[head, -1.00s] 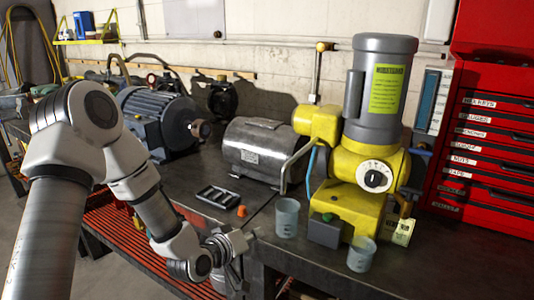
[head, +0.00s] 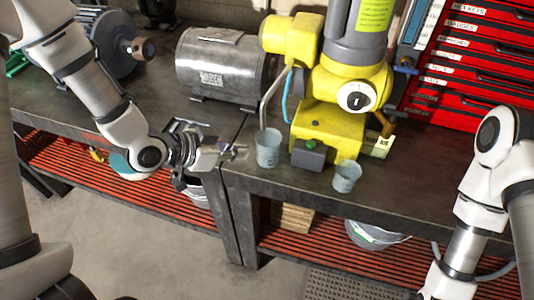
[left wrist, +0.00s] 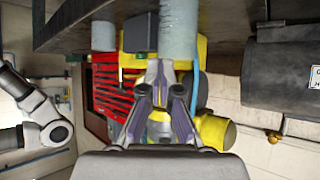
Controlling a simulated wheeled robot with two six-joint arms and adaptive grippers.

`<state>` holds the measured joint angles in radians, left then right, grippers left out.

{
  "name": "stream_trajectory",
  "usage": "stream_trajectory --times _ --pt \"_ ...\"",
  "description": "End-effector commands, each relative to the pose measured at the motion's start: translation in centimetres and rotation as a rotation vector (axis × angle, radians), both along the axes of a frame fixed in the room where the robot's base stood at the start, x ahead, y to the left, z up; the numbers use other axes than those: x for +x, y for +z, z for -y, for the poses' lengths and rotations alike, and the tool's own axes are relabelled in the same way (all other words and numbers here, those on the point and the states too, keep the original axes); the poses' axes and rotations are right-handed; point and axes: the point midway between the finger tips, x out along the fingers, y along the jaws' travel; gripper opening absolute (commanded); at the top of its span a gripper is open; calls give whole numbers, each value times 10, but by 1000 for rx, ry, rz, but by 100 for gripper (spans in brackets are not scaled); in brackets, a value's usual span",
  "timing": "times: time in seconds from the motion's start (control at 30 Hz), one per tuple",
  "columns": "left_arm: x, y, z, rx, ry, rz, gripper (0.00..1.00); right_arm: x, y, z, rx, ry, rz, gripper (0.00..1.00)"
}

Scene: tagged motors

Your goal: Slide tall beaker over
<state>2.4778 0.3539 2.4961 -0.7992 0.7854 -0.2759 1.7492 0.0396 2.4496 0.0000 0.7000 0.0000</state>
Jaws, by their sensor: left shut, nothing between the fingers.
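The tall beaker (head: 268,148), pale blue-grey and translucent, stands upright near the front edge of the bench. My left gripper (head: 236,152) is shut and empty, just left of the tall beaker at about its height. A small gap seems to remain, though contact is hard to judge. In the left wrist view, which looks upside down, the tall beaker (left wrist: 178,38) is just beyond the closed fingertips (left wrist: 164,80). A shorter beaker (head: 347,177) stands to the right, near the edge. My right arm shows at the right, but its gripper is out of frame.
A yellow machine (head: 325,125) with a grey motor stands close behind the beakers. A silver motor (head: 218,66) lies behind my left gripper. A red drawer cabinet (head: 470,80) is at the back right. The bench (head: 420,185) is clear right of the short beaker.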

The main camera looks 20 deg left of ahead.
Motion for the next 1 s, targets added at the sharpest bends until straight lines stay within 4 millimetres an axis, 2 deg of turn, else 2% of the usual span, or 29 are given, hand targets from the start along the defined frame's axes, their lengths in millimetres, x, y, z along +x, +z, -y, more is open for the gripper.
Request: stream_trajectory --times 0.03,0.1,0.4,0.47,0.53,1.0 --pt "5 -1 4 10 -3 2 0 0 -4 0 0 0 -1 40" --pt "14 3 14 11 -4 0 0 0 7 0 0 0 0 40" --pt "54 3 53 4 -4 -1 0 0 26 0 0 -1 1 40" --pt "52 -5 51 -2 3 -6 0 0 31 0 0 0 0 40" --pt "53 -15 50 -2 2 -3 0 1 23 0 0 0 1 40" --pt "51 -19 50 3 1 -9 0 0 22 0 0 0 1 40"
